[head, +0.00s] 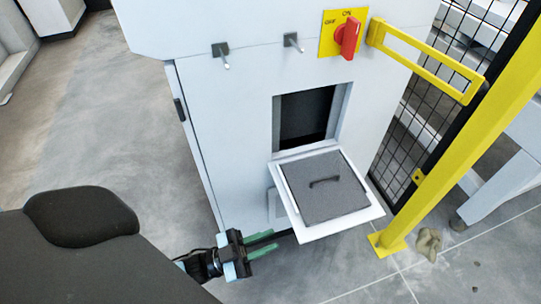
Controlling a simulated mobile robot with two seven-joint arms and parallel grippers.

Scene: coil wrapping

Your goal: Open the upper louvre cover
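A louvre cover (328,187) shows on the front of a white cabinet (245,140). It is a white frame with a dark grey panel and a small black handle (324,182). It is swung down and out below a dark rectangular opening (306,112). Only this one cover shows clearly; whether it is the upper one I cannot tell. My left gripper (262,245) is at the lower left of the cover, apart from it. Its two green fingers are spread with a gap between them and nothing in it. My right gripper is not in view.
A red rotary switch (349,37) on a yellow plate and two pegs (291,41) stick out above the opening. A yellow post (455,130) and black mesh fence stand at the right. A crumpled beige cloth (428,243) lies by the post foot. Floor at the left is clear.

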